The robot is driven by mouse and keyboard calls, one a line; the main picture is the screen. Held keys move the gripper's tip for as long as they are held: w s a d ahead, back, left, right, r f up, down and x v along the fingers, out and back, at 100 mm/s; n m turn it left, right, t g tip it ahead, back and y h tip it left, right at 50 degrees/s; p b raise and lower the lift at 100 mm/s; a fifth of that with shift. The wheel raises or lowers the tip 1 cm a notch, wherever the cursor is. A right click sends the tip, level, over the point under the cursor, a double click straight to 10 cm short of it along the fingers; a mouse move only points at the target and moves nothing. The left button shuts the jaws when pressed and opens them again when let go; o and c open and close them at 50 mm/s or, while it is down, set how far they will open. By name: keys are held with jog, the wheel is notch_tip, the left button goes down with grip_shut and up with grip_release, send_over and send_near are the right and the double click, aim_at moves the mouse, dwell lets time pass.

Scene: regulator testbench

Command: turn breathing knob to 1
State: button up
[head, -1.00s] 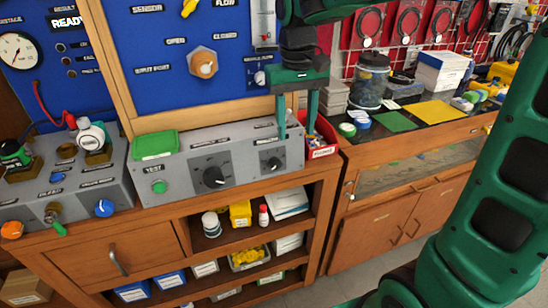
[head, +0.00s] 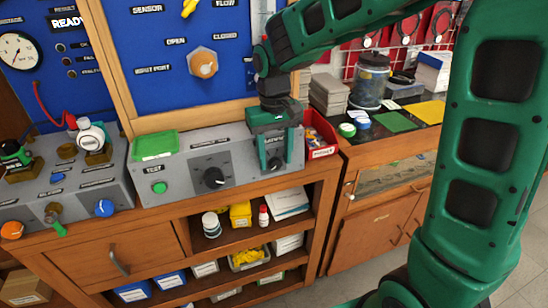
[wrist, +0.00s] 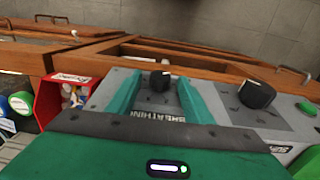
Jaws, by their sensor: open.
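The breathing knob is the small black knob (wrist: 160,80) on the right end of the grey control box (head: 188,190). In the wrist view it lies between my two green fingers, beyond the "BREATHIN..." label (wrist: 167,117). My gripper (head: 276,156) is open, with one finger on each side of the knob; contact cannot be told. In the head view the fingers partly hide the knob, and its pointer setting cannot be read. A larger black knob (head: 213,178) sits further left on the box and also shows in the wrist view (wrist: 257,94).
A red bin (head: 320,138) stands just right of the control box. A green button (head: 159,188) and a green tray (head: 155,145) are at the box's left end. The blue panel (head: 185,60) with its wooden frame rises behind. Shelves lie below.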

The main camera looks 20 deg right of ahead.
jog(key=shift+f, duration=0.3)
jog(key=c, duration=1.1)
jog(key=shift+o, duration=0.2)
jog(key=shift+d, duration=0.1)
jog(key=shift+d+y, duration=0.25)
jog(key=shift+y, duration=0.65)
jog(key=y, duration=0.1)
jog(key=m+y, duration=0.1)
jog(key=y, duration=0.1)
jog(key=shift+d+f, duration=0.15)
jog(key=shift+d, duration=0.15)
jog(key=shift+d+f+m+y, duration=0.15)
jog(key=shift+m+y, duration=0.1)
jog(key=shift+y, duration=0.9)
jog(key=shift+d+f+m+y, duration=0.1)
jog(key=shift+m+y, duration=0.15)
jog(key=shift+y, duration=0.9)
